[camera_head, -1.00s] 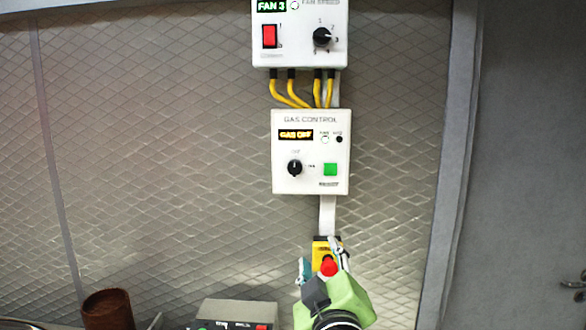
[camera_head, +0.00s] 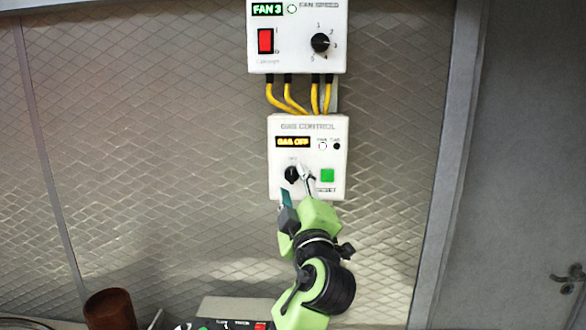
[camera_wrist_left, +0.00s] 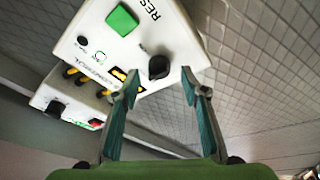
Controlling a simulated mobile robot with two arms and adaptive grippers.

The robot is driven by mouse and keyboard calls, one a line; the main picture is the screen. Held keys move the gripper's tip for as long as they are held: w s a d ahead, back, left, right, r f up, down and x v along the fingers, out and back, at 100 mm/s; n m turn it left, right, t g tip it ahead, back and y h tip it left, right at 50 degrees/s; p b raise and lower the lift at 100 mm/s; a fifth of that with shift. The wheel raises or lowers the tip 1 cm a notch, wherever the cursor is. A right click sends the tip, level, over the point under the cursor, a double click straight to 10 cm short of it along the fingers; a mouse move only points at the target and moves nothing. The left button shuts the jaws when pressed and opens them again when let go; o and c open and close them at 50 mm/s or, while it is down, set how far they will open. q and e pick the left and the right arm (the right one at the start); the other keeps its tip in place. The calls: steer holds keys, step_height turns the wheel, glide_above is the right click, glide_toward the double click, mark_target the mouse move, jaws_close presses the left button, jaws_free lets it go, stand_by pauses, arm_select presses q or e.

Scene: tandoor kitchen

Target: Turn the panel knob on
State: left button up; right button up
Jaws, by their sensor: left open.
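The white gas control panel (camera_head: 277,130) is on the wall; its display reads GAS OFF. Its black knob (camera_head: 291,174) sits at the lower left of the panel face. My left gripper (camera_head: 296,184) is open in front of the panel's lower part, with its fingertips close to the knob. In the left wrist view the black knob (camera_wrist_left: 158,67) appears between and just beyond the open fingertips (camera_wrist_left: 160,80). I cannot tell whether they touch it. The right gripper is not in view.
A green button (camera_head: 327,175) is right of the knob. A fan panel (camera_head: 285,52) with a red switch (camera_head: 265,41) and its own knob (camera_head: 320,43) hangs above, joined by yellow cables (camera_head: 288,94). A brown container (camera_head: 109,310) stands lower left.

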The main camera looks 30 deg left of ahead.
arm_select(q)
steer(key=shift+x, duration=0.75)
steer(key=shift+w+a, duration=0.1)
steer(key=shift+w, duration=0.05)
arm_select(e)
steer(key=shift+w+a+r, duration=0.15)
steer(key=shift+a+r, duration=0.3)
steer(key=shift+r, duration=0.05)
arm_select(q)
steer(key=c, duration=1.1)
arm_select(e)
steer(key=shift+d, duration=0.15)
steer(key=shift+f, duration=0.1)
